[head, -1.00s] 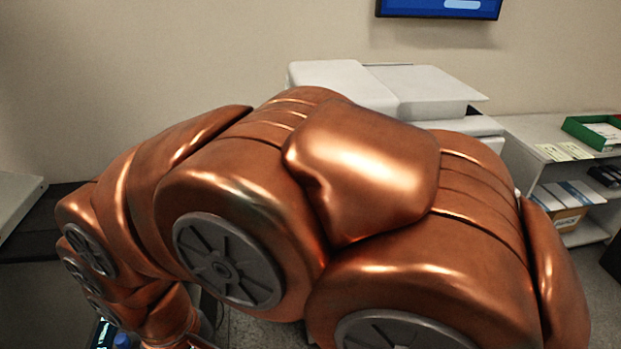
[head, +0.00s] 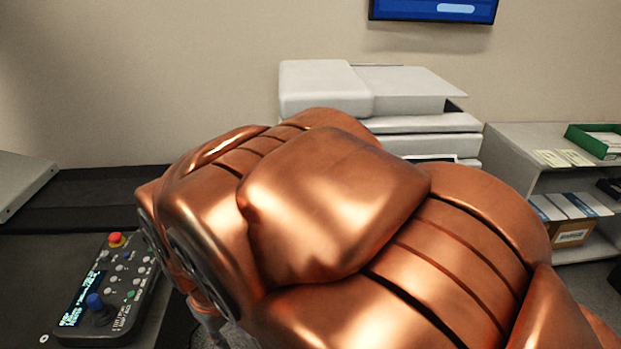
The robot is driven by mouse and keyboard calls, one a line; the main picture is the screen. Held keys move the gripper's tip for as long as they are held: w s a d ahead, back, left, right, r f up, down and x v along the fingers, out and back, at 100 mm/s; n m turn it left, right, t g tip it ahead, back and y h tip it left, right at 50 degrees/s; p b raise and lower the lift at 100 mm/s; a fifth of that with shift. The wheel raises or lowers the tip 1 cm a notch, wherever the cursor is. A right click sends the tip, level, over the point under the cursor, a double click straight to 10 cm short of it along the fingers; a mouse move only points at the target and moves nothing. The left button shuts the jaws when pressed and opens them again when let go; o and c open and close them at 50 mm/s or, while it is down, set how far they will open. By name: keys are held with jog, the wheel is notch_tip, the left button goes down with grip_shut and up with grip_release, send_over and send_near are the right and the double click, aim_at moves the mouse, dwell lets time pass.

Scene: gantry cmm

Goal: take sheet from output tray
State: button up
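A white printer (head: 420,127) stands against the back wall, behind my copper-coloured arm. Its lid and upper body show. A slot with a pale strip and dark edge (head: 432,158) shows just above my arm on the printer's front; I cannot tell whether a sheet lies in it. The rest of the printer's front is hidden by my arm. My gripper is not in the head view, so its state and what it may hold do not show.
A control panel (head: 108,290) with a red button and blue joystick sits on a dark surface at left. A shelf unit (head: 515,165) right of the printer bears a green tray (head: 590,150), yellow notes (head: 563,158) and boxes (head: 570,232). A screen (head: 435,10) hangs above.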

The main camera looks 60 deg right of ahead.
jog(key=w+d+f+t+h+b, duration=0.1)
jog(key=w+d+f+h+b, duration=0.2)
jog(key=d, duration=0.4)
jog(key=w+d+f+t+h+b, duration=0.1)
jog(key=w+d+f+b, duration=0.35)
jog(key=d, duration=0.35)
jog(key=w+d+f+t+h+b, duration=0.2)
jog(key=w+d+f+b, duration=0.15)
jog(key=d, duration=0.35)
jog(key=w+d+n+t+h+b, duration=0.1)
jog(key=d+n+h, duration=0.1)
jog(key=d, duration=0.5)
jog(key=w+d+r+n+t+h+b, duration=0.1)
jog(key=d+h, duration=0.3)
jog(key=d, duration=0.4)
jog(key=w+d+r+n+t+h+b, duration=0.1)
jog(key=d+n+h+b, duration=0.1)
jog(key=d, duration=0.6)
jog(key=shift+r+n+h+b, duration=0.2)
jog(key=shift+n+h+b, duration=0.15)
jog(key=shift+h, duration=0.35)
jog(key=shift+p+x, duration=1.1)
jog(key=shift+w+d+f, duration=0.15)
jog(key=shift+d+f, duration=0.1)
jog(key=shift+d, duration=0.1)
jog(key=shift+x, duration=3.3)
